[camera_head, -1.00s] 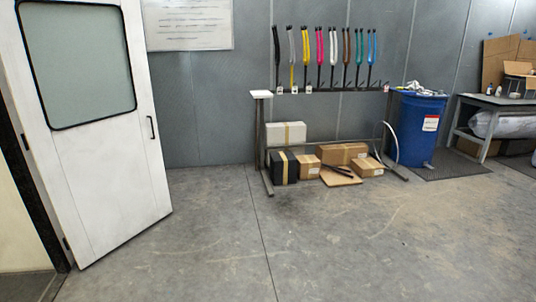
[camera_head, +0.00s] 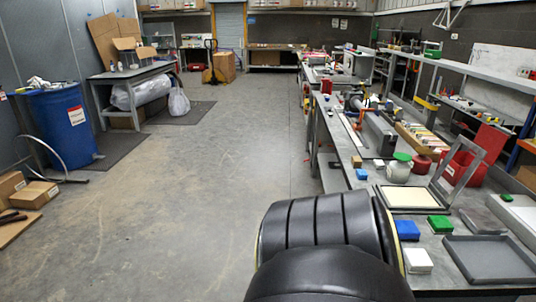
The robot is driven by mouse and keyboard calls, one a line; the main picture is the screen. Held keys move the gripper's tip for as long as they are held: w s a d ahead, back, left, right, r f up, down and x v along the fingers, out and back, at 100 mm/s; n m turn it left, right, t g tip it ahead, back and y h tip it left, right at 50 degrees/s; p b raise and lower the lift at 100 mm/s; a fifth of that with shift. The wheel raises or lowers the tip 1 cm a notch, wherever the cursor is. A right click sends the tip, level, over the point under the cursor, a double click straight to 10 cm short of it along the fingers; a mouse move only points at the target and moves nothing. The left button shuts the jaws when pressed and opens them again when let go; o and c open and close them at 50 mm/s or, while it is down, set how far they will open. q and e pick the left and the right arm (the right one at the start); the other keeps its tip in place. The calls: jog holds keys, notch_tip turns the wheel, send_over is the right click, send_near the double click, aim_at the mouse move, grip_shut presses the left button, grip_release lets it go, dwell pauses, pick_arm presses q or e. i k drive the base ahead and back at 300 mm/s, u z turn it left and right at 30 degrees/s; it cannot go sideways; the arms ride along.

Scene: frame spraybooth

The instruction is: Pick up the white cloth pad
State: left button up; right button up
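A small white block that looks like the white cloth pad (camera_head: 417,262) lies on the near end of the long grey workbench (camera_head: 500,292) at the lower right. A blue pad (camera_head: 407,230) lies just behind it and a green pad (camera_head: 440,224) lies behind to its right. A large black rounded part of my own arm fills the bottom centre, left of the white pad, and hides part of the bench's near edge. Neither of my grippers is in view.
A dark grey tray (camera_head: 490,262) lies right of the pads. A blue barrel (camera_head: 62,128) and cardboard boxes (camera_head: 36,195) are at left. The floor between is clear.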

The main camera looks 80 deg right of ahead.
aim_at(380, 164)
jog(key=z, duration=2.25)
jog(key=i, duration=3.45)
jog(key=z, duration=3)
